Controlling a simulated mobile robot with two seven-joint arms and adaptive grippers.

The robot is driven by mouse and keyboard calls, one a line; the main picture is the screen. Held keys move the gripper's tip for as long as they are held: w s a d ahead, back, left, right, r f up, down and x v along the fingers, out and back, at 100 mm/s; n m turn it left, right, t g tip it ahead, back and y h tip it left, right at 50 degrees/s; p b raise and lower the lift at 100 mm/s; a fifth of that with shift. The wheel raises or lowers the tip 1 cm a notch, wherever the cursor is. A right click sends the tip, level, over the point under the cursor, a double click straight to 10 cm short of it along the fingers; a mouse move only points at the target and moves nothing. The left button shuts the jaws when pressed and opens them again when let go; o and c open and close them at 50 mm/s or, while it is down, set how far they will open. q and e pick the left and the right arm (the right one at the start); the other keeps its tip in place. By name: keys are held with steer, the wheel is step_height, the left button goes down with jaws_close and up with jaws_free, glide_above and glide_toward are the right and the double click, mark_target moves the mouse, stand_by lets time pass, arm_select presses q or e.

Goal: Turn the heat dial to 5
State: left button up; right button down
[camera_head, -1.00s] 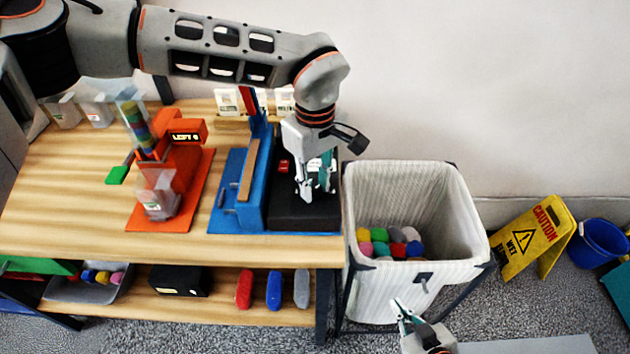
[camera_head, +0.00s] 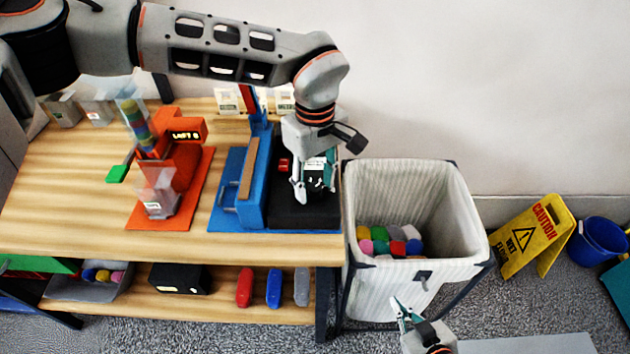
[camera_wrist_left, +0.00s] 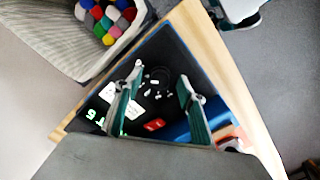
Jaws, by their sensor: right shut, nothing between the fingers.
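The heat dial (camera_wrist_left: 159,84) is a dark round spot with white marks around it on the black top of the blue device (camera_head: 252,190). In the left wrist view it lies between the two fingers of my left gripper (camera_wrist_left: 160,74), which stand apart. In the head view my left gripper (camera_head: 312,194) points down over the black panel (camera_head: 290,214); I cannot tell whether the fingers touch the dial. A green lit display (camera_wrist_left: 92,115) shows beside white labels, its reading unclear to me. My right gripper (camera_head: 399,307) is shut and empty, low in front of the bin.
A red button (camera_wrist_left: 154,125) is near the dial. An orange device (camera_head: 180,165) stands left on the wooden table (camera_head: 70,190). A fabric bin (camera_head: 400,290) with coloured balls stands right of the table. A caution sign (camera_head: 533,232) and blue bucket (camera_head: 598,242) stand on the floor.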

mark_target(315, 187)
arm_select(q)
step_height(315, 187, up, 12)
stand_by(0.6)
